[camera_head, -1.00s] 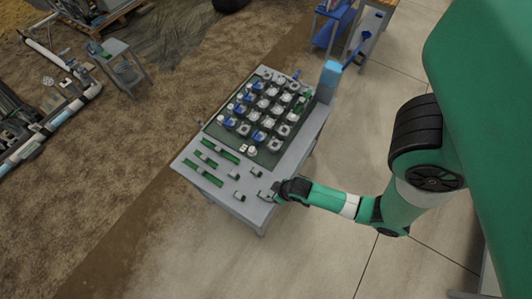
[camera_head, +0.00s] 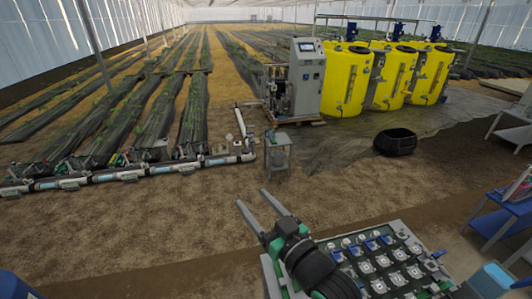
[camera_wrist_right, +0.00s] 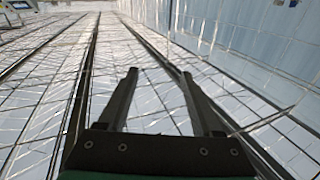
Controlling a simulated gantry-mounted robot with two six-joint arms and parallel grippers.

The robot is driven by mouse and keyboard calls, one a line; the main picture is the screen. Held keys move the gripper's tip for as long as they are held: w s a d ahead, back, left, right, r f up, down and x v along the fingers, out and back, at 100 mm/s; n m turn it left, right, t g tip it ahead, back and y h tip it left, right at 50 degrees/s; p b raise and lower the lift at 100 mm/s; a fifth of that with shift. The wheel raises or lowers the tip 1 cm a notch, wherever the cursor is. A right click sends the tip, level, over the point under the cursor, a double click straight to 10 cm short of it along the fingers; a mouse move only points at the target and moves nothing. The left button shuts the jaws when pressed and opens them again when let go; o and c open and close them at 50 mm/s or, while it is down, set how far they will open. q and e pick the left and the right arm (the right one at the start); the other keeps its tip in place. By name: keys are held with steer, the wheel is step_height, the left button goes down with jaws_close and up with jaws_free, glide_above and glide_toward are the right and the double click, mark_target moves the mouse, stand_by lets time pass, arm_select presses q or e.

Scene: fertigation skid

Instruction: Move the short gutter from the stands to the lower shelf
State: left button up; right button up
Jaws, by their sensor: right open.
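My right gripper (camera_head: 252,197) reaches up over the near edge of the work table in the head view, its two long grey fingers spread. It is open and empty. In the right wrist view the same fingers (camera_wrist_right: 158,74) stand apart with nothing between them, against the greenhouse roof. I cannot make out a short gutter or its stands in either view. I cannot tell which surface is the lower shelf. A grey rack (camera_head: 518,133) is cut off at the right edge. My left gripper is not in view.
The work table (camera_head: 269,274) holds a tray of several small fittings. A blue cart (camera_head: 488,222) stands to the right. A small grey stand (camera_head: 279,155), black tub (camera_head: 396,141), control cabinet (camera_head: 307,78) and yellow tanks (camera_head: 345,80) stand beyond. Bare soil lies at left and centre.

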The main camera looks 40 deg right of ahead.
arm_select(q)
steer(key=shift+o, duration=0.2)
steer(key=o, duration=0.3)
arm_select(e)
steer(key=s+a+r+n+t+y, duration=0.1)
steer(key=s+a+r+t, duration=0.1)
steer(key=r, duration=0.8)
steer(key=s+a+r+n+t+y, duration=0.1)
steer(key=s+a+r+t, duration=0.2)
steer(key=r, duration=0.8)
steer(key=s+a+r+t+y, duration=0.2)
steer(key=s+r, duration=0.4)
steer(key=r, duration=0.5)
steer(key=shift+s+a+n+t, duration=0.4)
steer(key=shift+a+t, duration=0.2)
steer(key=shift+t, duration=0.5)
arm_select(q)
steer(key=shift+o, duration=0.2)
